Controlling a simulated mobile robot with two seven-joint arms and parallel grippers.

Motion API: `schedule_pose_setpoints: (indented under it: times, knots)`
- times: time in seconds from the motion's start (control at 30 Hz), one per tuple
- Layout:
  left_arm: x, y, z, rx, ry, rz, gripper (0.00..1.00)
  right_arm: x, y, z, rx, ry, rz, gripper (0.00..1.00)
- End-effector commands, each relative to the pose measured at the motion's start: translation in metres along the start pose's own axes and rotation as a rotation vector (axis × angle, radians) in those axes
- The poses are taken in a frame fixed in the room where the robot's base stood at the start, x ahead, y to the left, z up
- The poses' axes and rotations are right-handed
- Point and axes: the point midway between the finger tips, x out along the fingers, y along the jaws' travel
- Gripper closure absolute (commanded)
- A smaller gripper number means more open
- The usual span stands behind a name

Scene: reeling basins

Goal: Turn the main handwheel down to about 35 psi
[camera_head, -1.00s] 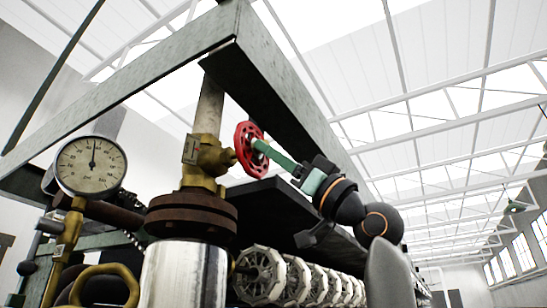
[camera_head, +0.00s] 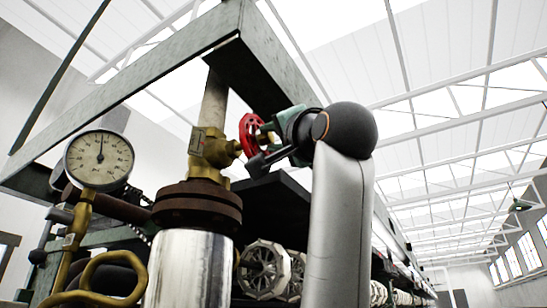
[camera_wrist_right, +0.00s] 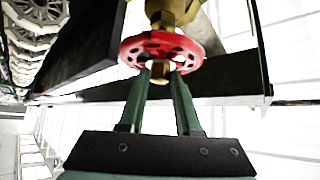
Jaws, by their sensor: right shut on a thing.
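The red handwheel (camera_head: 250,135) sits on the side of a brass valve (camera_head: 214,148), its face turned to the right. My right gripper (camera_head: 264,134) is at the wheel from the right. A round white dial gauge (camera_head: 99,160) stands at the left. Its needle points almost straight up; its numbers are too small to read surely. My left gripper is not in view.
A steel frame beam (camera_head: 270,65) runs just above and behind the wheel. A dark shelf (camera_head: 283,195) lies below it. A rusty flange (camera_head: 197,205) on a shiny cylinder (camera_head: 188,270) stands below the valve. Pale reels (camera_head: 264,270) line up lower right.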

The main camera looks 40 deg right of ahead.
Motion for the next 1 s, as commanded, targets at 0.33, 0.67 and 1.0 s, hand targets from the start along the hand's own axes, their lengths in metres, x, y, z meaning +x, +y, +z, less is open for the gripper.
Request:
schedule_pose_setpoints:
  times: [0.33, 0.67, 1.0]
  knots:
    - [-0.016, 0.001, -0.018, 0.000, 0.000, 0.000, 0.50, 0.002, -0.009, -0.001, 0.215, -0.005, 0.214, 1.00]
    - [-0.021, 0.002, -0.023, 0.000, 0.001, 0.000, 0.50, 0.002, -0.010, -0.002, 0.340, -0.003, 0.341, 1.00]
    - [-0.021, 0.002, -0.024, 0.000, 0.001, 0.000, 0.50, 0.002, -0.010, -0.001, 0.381, -0.002, 0.381, 1.00]
